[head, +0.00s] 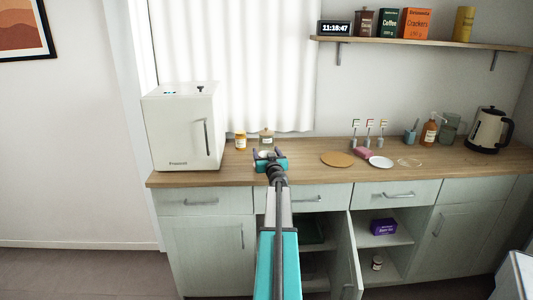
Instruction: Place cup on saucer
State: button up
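My gripper (269,153) is over the wooden counter, to the right of the white box-shaped appliance. Its two dark fingers stand apart, with a small pale object (264,154) showing between or just behind them. This may be the cup, but it is mostly hidden, and I cannot tell whether the fingers touch it. A small white round dish, which looks like the saucer (381,162), lies flat and empty on the counter to the right of my gripper.
A round cork-coloured mat (337,159) lies between my gripper and the white dish. A clear ring-like dish (409,162), bottle (429,130) and kettle (489,130) stand right. A cabinet door (344,260) hangs open below.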

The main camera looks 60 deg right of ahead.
jog(key=shift+o, duration=0.6)
jog(key=shift+r, duration=0.15)
jog(key=shift+p+v, duration=0.55)
jog(key=shift+v, duration=5.45)
jog(key=shift+s, duration=0.15)
